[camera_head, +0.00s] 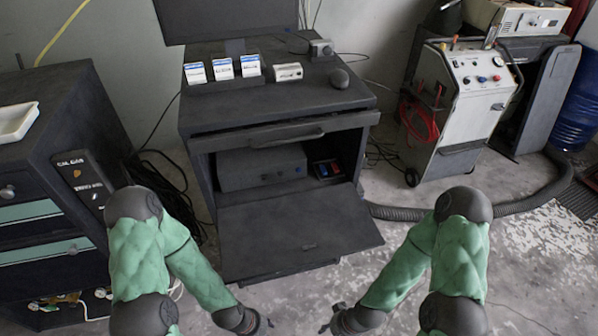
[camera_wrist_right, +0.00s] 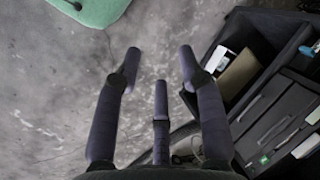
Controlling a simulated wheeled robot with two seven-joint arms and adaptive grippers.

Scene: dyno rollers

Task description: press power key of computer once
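The computer (camera_head: 262,168) is a dark grey box lying on the shelf inside the black cabinet (camera_head: 280,95). The cabinet's lower door (camera_head: 298,232) is folded down and open, so the computer's front shows. The power key is too small to make out. My left gripper (camera_head: 268,323) is low, in front of and below the lowered door, apart from the computer. My right gripper (camera_head: 328,324) is just to its right, also low and away from the computer. In the right wrist view its fingers (camera_wrist_right: 160,65) are spread, with nothing but floor between them.
A dark monitor (camera_head: 230,15) and several small boxes (camera_head: 222,69) stand on the cabinet top. A drawer cabinet (camera_head: 60,170) is at the left. A white wheeled machine (camera_head: 470,95) stands at the right. A thick hose (camera_head: 500,207) crosses the floor.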

